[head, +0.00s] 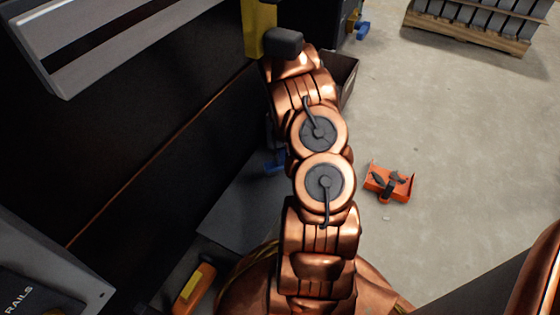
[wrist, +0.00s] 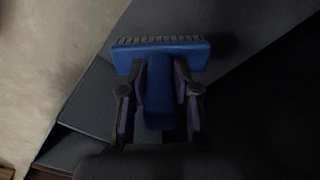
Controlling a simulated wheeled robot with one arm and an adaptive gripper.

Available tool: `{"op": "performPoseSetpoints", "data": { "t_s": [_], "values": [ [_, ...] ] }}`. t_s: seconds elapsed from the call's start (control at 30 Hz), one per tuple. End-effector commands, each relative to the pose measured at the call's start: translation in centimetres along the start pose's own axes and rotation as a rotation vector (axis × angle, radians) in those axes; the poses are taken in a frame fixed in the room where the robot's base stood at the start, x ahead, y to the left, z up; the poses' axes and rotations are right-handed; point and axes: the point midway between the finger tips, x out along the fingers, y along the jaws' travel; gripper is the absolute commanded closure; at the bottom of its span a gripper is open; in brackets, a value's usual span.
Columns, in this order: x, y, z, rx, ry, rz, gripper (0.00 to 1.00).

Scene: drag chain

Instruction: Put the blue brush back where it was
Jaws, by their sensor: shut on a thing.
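The blue brush (wrist: 158,52) is in the wrist view, its wide head with a row of dark bristles at the far side and its handle pointing back toward me. My gripper (wrist: 158,78) is shut on the handle, one finger on each side. A dark grey flat surface lies behind and below the brush; I cannot tell whether the brush touches it. In the head view my arm hides the gripper. A small blue patch (head: 275,162) shows left of my arm over a dark panel, and may be part of the brush.
A black cabinet side (head: 150,140) stands close on the left. An orange tray with dark tools (head: 390,182) lies on the concrete floor to the right, with free floor around it. A loaded wooden pallet (head: 468,38) is at the back right. An orange-yellow object (head: 194,288) is at lower left.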

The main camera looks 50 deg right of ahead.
Motion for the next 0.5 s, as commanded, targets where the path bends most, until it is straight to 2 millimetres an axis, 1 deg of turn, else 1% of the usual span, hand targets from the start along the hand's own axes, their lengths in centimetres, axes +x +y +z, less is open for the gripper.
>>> {"op": "performPoseSetpoints", "data": {
  "t_s": [0.03, 0.1, 0.37, 0.5],
  "values": [
    [0.2, 0.0, -0.6, -0.001, 0.003, 0.000, 0.97],
    [0.2, -0.1, -1.0, 0.000, 0.002, 0.000, 0.97],
    [0.3, -0.4, -1.8, 0.000, 0.000, 0.000, 0.97],
    [2.6, -0.4, -1.8, 0.001, -0.001, -0.001, 0.97]
  ]
}}
